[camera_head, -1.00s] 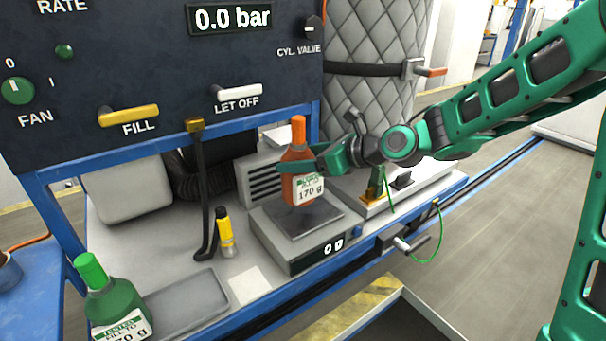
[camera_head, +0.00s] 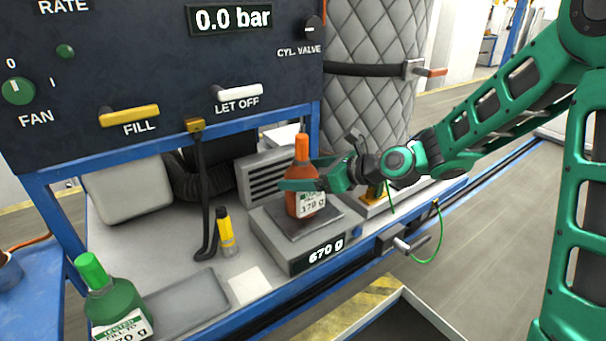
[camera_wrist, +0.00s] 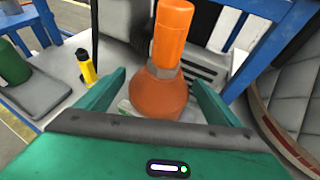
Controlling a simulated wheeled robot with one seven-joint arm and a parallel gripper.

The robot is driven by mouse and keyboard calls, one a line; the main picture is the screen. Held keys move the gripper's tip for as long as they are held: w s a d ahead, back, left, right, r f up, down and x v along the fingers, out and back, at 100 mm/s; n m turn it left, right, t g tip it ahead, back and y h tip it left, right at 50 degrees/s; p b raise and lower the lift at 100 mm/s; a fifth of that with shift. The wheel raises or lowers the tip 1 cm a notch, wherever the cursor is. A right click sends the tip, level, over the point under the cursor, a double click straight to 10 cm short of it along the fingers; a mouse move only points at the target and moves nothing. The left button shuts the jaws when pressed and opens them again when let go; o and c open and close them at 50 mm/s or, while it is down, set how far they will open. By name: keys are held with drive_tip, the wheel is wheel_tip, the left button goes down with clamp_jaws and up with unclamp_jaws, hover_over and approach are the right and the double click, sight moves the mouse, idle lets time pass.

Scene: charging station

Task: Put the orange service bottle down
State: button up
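The orange service bottle (camera_head: 304,178) stands upright on the plate of the scale (camera_head: 318,258), whose display reads 670 g. Its label is partly covered by a finger. My gripper (camera_head: 312,178) comes in from the right, with one finger in front of the bottle and the other behind it.
A green bottle (camera_head: 112,302) stands at the front left beside a grey tray (camera_head: 185,305). A yellow-and-black cylinder (camera_head: 225,230) stands left of the scale. The control panel (camera_head: 150,70) overhangs the bench at the back. A quilted cylinder (camera_head: 370,80) stands behind.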

drive_tip(key=shift+r, duration=0.1)
drive_tip(key=v, duration=1.2)
drive_tip(key=s+d+f+n+g+h, duration=0.1)
drive_tip(key=s+d+f+n+h, duration=0.35)
drive_tip(key=d, duration=0.35)
drive_tip(key=s+d+f+n+g+h, duration=0.2)
drive_tip(key=s+d+f+n+h, duration=0.1)
drive_tip(key=s+d+n, duration=0.4)
drive_tip(key=s+d+n+g+h, duration=0.3)
drive_tip(key=s+d+n, duration=0.4)
drive_tip(key=s+d, duration=0.9)
drive_tip(key=s+g, duration=0.1)
drive_tip(key=s, duration=0.2)
drive_tip(key=shift+s+r+g, duration=0.3)
drive_tip(key=shift+s+r, duration=0.05)
drive_tip(key=shift+r, duration=0.05)
drive_tip(key=shift+w+h, duration=0.15)
drive_tip(key=shift+h, duration=0.1)
